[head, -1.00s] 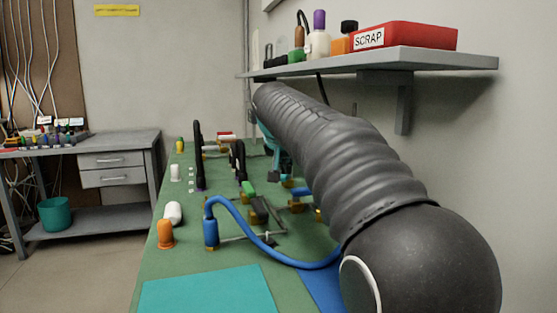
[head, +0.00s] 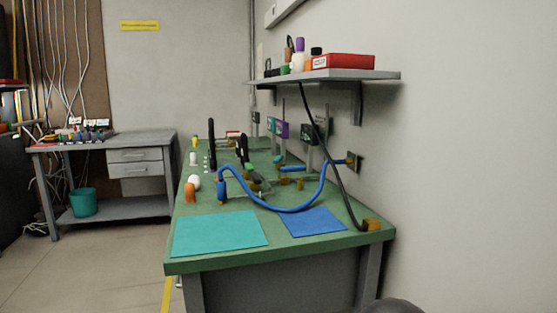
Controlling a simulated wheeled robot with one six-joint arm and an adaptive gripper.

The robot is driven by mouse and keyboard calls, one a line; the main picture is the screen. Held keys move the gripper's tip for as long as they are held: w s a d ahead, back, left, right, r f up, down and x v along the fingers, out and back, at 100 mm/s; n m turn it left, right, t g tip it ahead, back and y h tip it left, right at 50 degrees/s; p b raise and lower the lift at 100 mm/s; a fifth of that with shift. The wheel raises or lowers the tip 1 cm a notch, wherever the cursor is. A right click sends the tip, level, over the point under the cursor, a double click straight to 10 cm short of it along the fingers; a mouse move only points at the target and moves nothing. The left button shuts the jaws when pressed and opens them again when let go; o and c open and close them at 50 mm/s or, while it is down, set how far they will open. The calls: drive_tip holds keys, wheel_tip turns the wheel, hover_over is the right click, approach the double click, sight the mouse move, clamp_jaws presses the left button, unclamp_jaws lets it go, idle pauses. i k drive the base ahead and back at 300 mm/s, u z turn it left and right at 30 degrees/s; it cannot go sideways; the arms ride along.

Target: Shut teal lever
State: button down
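A small teal box (head: 271,124) sits at the wall side behind the green workbench, next to a purple box (head: 282,130). It may carry the teal lever, but it is too small to tell how a lever stands. A small teal piece (head: 278,159) also shows lower down on the bench. My gripper is not in view. Only a dark rounded part of my arm shows at the bottom edge.
The green workbench (head: 345,240) carries a teal mat (head: 220,234), a blue mat (head: 314,221), an orange bottle (head: 190,193) and a looping blue hose (head: 290,210). A shelf (head: 360,76) with a red box (head: 344,61) overhangs its right side.

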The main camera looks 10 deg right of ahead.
sight(278, 159)
drive_tip(key=k, duration=0.9)
drive_tip(key=u, duration=1.1)
drive_tip(key=i, duration=5.2)
drive_tip(key=z, duration=3.9)
